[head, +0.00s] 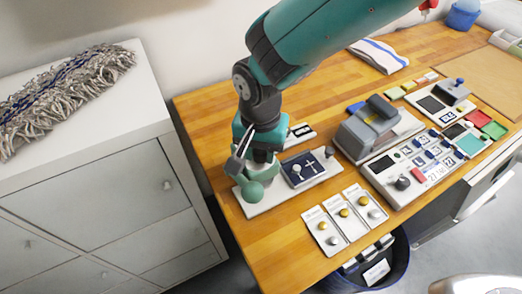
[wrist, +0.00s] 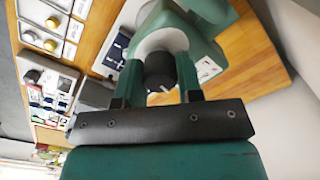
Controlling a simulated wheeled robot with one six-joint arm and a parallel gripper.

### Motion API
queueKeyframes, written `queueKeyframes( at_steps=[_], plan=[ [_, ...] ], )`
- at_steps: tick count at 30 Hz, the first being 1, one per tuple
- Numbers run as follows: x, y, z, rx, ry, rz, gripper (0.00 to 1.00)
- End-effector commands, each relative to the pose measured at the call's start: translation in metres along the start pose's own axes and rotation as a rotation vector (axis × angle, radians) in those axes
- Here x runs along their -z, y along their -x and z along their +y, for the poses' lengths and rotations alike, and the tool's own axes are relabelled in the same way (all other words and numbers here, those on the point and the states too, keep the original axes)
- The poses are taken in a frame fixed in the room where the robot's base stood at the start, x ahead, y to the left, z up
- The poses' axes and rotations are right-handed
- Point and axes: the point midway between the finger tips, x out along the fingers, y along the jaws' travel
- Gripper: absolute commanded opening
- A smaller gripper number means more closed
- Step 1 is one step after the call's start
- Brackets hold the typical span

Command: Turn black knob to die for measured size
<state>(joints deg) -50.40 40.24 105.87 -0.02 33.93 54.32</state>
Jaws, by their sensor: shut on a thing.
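The black knob (wrist: 158,68) sits on a green and white device (wrist: 205,50) between my gripper's two fingers (wrist: 159,84) in the wrist view. My gripper is shut on the knob. The knob is hidden there behind my gripper. A dark blue panel (head: 300,169) with white marks lies beside the device. The knob's pointer and die setting cannot be read.
Three white cards (head: 325,229) with round brass and silver pieces lie at the table's front. A grey machine (head: 371,129) and a control board (head: 390,171) with a dark knob (head: 402,183) stand to the right. A blue bin (head: 392,274) is below the edge.

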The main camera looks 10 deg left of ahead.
Motion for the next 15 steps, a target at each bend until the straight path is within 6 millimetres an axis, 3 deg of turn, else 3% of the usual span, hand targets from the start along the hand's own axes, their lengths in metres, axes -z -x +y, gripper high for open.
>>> queueKeyframes(
  at_steps=[15],
  plan=[
    [0.0009,0.0002,-0.0004,0.001,0.489,0.003,0.1]
  ],
)
